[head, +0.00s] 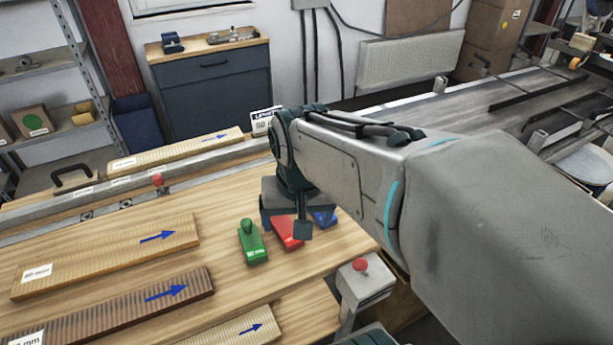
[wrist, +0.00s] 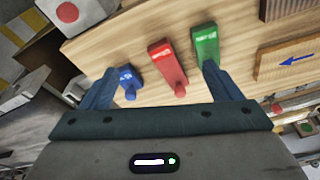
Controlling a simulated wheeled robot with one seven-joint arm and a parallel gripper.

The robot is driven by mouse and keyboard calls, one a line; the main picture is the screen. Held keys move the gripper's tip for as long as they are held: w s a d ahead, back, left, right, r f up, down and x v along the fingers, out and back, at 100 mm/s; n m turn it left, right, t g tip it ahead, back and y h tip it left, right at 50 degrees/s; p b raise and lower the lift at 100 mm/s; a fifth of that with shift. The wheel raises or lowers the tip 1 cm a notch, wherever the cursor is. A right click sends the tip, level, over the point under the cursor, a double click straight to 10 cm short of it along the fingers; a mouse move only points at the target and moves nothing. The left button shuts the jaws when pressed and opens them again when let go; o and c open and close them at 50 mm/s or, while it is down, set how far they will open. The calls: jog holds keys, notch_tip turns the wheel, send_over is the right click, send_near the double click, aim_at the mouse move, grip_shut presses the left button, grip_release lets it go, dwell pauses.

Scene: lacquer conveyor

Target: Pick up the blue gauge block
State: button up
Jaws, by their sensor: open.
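The blue gauge block (head: 324,217) lies on the wooden table at the right end of a row of three blocks, partly hidden behind my gripper in the head view. In the wrist view the blue block (wrist: 130,80) is near the left finger, on its inner side. My gripper (head: 302,232) is open and empty above the row. In the wrist view its two fingers (wrist: 158,88) spread left and right of the blocks. The red block (wrist: 167,66) lies between the fingers, and the green block (wrist: 206,46) is beside the right finger.
The green block (head: 252,242) and red block (head: 287,233) lie left of the blue one. Wooden boards with blue arrows (head: 110,255) lie further left. A post with a red button (head: 361,266) stands at the table's right edge.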

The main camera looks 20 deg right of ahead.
jog(key=w+d+r+m+g+b, duration=0.2)
jog(key=w+d+m, duration=0.8)
jog(key=m, duration=0.4)
jog(key=f, duration=0.9)
jog(key=d+f, duration=0.1)
jog(key=f, duration=0.4)
jog(key=shift+s, duration=0.25)
jog(key=c, duration=1.2)
